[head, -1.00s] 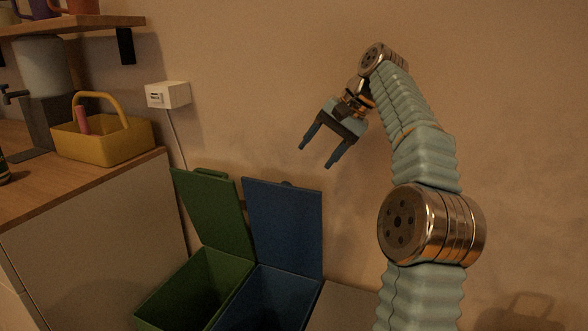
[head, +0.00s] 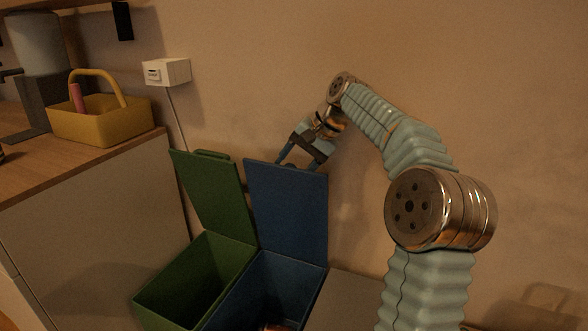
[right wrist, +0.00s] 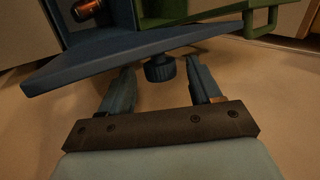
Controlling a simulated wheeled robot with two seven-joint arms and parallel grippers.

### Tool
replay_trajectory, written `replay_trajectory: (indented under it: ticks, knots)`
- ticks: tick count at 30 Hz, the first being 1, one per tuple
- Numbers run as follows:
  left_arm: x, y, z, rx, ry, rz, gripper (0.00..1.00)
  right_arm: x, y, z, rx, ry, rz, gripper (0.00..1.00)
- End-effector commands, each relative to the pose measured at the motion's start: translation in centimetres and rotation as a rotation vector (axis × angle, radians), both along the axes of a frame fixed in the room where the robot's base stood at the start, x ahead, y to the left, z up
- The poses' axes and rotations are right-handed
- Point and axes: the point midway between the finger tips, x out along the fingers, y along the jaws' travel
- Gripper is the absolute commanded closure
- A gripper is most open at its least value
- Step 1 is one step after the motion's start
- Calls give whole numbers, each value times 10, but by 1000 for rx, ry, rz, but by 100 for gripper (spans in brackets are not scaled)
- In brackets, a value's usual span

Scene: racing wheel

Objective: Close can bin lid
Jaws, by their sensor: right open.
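The blue bin (head: 240,306) stands on the floor with its lid (head: 287,210) open and upright against the wall side. A shiny copper-coloured, can-like object (right wrist: 88,9) lies inside it. My right gripper (head: 296,160) is open, behind the top edge of the blue lid, which partly hides its fingertips. In the right wrist view, the open fingers (right wrist: 160,66) are on either side of a dark round knob (right wrist: 160,69) at the blue lid's edge. I cannot tell whether they touch it. My left gripper is not in view.
A green bin (head: 160,302) with its lid (head: 212,195) also open stands left of the blue one. A counter (head: 90,165) with a yellow basket (head: 95,124) is at the left. A white box (head: 166,71) is on the wall.

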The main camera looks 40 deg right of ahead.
Motion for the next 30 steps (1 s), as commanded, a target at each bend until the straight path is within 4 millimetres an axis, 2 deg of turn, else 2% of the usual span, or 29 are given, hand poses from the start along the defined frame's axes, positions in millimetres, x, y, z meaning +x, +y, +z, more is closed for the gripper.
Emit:
replay_trajectory:
  ticks: [11,23,30]
  knots:
    - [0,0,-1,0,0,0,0,3,2,-5,1,0,1,38]
    - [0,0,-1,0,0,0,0,3,2,-5,1,0,1,100]
    - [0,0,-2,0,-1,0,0,2,2,-6,-3,-1,1,100]
